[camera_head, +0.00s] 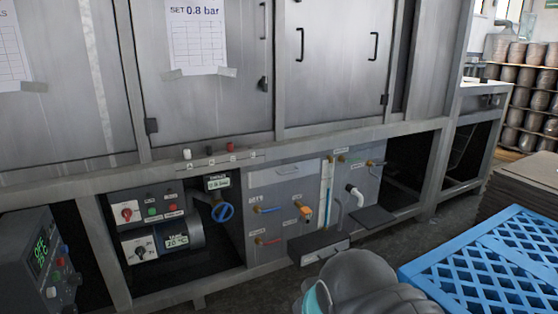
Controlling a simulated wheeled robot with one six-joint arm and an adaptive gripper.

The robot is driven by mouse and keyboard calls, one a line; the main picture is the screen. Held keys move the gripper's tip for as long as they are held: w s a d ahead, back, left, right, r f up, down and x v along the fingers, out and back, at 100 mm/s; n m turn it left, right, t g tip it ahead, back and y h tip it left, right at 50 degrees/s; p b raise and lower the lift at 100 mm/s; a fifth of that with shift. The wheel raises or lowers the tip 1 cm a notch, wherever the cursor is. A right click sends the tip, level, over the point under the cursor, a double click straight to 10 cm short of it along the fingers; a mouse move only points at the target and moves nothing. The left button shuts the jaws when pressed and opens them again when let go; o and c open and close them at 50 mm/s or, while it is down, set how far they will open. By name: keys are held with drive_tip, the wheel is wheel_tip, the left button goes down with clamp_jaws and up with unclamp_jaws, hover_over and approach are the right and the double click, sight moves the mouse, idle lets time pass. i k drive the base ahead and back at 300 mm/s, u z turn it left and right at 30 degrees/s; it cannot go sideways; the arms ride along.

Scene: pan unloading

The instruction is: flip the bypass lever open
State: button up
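Several small levers sit on the grey valve panel (285,187) low in the machine's frame. A blue-handled lever (268,210) points to the right, and a red-handled lever (268,241) sits below it. An orange valve part (305,211) is right of the blue lever. A brass-coloured lever (376,163) is at the panel's upper right. The labels are too small to read, so I cannot tell which one is the bypass lever. My gripper is not in view; only a grey, rounded part of my arm shows at the bottom centre.
A blue handwheel (223,212) and a control box (152,210) with a red knob are left of the panel. Dark trays (318,248) jut out below it. A blue plastic pallet (490,262) stands at the right. A sign (196,35) reads "SET 0.8 bar".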

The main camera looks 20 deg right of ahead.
sight(353, 160)
drive_tip(key=z, duration=0.6)
drive_tip(key=i, duration=1.9)
drive_tip(key=z, duration=0.6)
